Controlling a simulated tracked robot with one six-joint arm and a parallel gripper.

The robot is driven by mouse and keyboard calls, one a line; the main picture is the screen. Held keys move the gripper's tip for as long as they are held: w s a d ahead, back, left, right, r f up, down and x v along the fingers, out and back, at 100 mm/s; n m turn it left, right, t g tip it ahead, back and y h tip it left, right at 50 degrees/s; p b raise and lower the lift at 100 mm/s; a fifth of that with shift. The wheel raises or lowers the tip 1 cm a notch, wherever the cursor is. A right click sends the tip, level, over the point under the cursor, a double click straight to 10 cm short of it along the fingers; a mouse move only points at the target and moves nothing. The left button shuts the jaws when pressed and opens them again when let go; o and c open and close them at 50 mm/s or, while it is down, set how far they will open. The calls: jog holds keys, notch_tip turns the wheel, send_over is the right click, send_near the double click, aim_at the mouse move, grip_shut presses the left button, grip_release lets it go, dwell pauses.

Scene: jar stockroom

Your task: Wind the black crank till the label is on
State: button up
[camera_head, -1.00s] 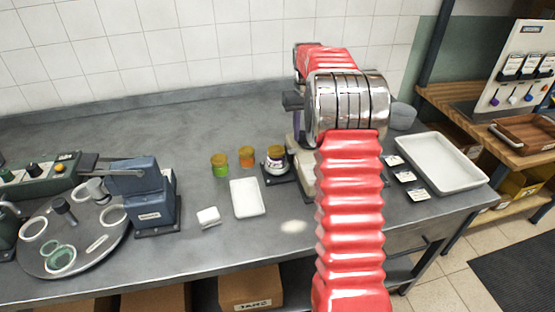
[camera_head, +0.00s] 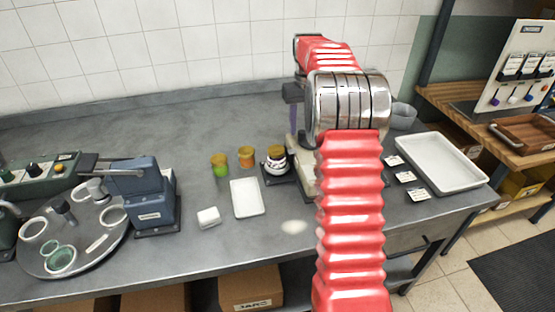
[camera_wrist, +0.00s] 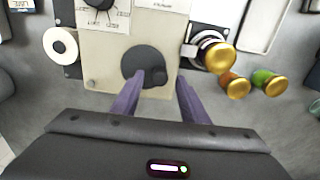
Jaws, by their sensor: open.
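The cream label machine (camera_wrist: 112,45) fills the middle of the wrist view; in the head view my arm hides much of it. Its black round crank (camera_wrist: 143,62) is on the face towards my gripper, with a dark knob at its lower right. My gripper (camera_wrist: 161,79) is open, its two purple fingers on either side of the knob. I cannot tell whether they touch it. A gold-lidded jar (camera_wrist: 217,57) sits in a holder beside the machine; it also shows in the head view (camera_head: 275,158). Whether a label is on it is unclear.
Orange (camera_wrist: 235,86) and green (camera_wrist: 268,82) jars stand close to the machine. A white roll (camera_wrist: 60,45) is on its other side. A small white tray (camera_head: 247,198) lies in front of the jars, and a larger tray (camera_head: 440,162) is at the right.

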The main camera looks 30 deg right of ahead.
jog(key=shift+r, duration=2.8)
